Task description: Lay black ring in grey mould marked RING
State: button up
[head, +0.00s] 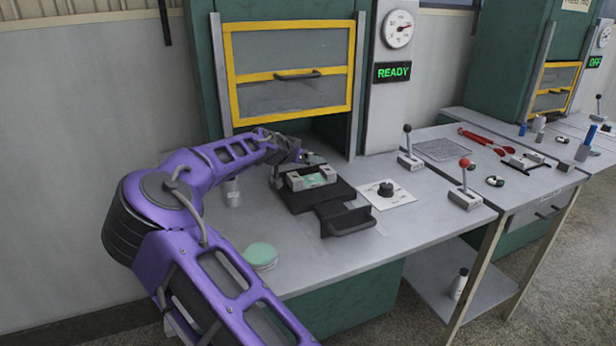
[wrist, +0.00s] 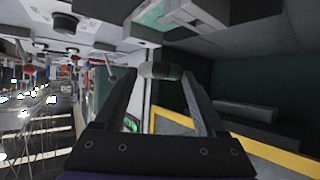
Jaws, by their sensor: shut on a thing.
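My gripper (head: 306,157) is at the back of the bench, just behind the grey mould (head: 312,178), under the raised door. In the wrist view my gripper (wrist: 160,72) is shut on a small dark piece (wrist: 168,72) with a paler end, held across the fingertips. I cannot tell from its shape whether it is the black ring. The mould has a pale green inside and sits on a black tray (head: 300,200). Its grey block and green inside also show at the top of the wrist view (wrist: 200,12). No RING marking is readable.
The yellow-framed door (head: 290,70) hangs above the tray. A black handle (head: 350,221) projects in front. A small jar (head: 232,193) and green round pad (head: 261,255) are left.

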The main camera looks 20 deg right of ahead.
aim_at(308, 183)
notch_tip(308, 183, down, 6)
jog(key=shift+r, duration=0.25)
jog(key=shift+f, duration=0.1)
jog(key=shift+s, duration=0.1)
